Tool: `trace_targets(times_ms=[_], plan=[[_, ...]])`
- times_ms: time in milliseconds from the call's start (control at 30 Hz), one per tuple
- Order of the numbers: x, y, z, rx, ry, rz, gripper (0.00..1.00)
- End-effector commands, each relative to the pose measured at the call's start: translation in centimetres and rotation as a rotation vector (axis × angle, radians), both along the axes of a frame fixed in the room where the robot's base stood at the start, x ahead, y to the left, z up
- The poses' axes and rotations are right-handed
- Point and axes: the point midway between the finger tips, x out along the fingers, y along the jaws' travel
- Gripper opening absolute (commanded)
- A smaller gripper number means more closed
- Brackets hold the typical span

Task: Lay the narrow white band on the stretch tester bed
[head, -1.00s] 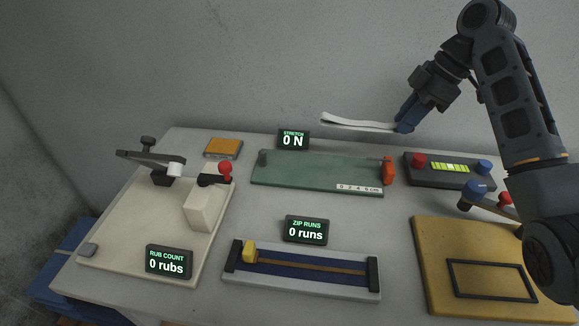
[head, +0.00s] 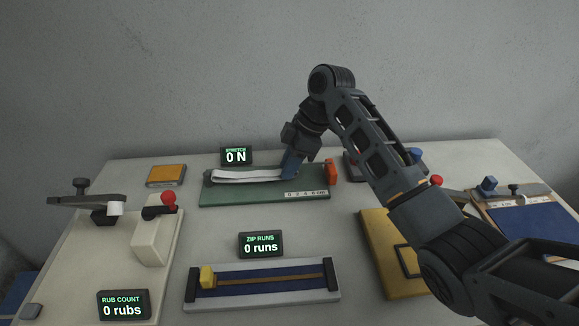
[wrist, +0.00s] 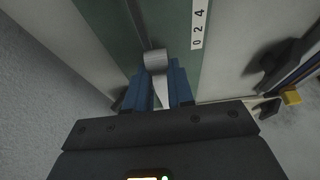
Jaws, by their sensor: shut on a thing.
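The narrow white band (head: 245,176) stretches left from my gripper (head: 290,166) over the green stretch tester bed (head: 250,194) in the head view. My gripper is shut on the band's right end, near the bed's orange-red block (head: 331,171). In the wrist view the band (wrist: 156,62) lies between the blue fingers of my gripper (wrist: 160,78), with the green bed (wrist: 185,40) beneath. I cannot tell whether the band touches the bed. The bed's left post is mostly hidden behind the band.
The stretch display (head: 236,156) reads 0 N behind the bed. An orange block (head: 166,176) lies to its left. The zip rig (head: 262,293) and its display (head: 261,245) stand in front. The rub rig (head: 150,240) is at left, a yellow board (head: 376,285) at right.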

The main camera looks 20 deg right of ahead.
Motion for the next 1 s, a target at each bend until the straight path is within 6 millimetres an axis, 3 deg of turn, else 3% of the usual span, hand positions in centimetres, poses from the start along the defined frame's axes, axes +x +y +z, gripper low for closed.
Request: trace_targets(times_ms=[133, 467, 500, 700, 767, 1000], plan=[[0.0, -0.1, -1.5, -0.001, 0.001, -0.001, 0.0], [0.0, 0.0, -1.8, 0.0, -0.001, 0.0, 0.0], [0.0, 0.0, -1.8, -0.002, -0.001, -0.001, 0.24], [0.0, 0.0, -1.8, -0.001, -0.001, 0.0, 0.43], [0.0, 0.0, -1.8, -0.001, -0.001, 0.0, 0.48], [0.0, -0.1, -1.6, -0.002, -0.001, -0.001, 0.48]])
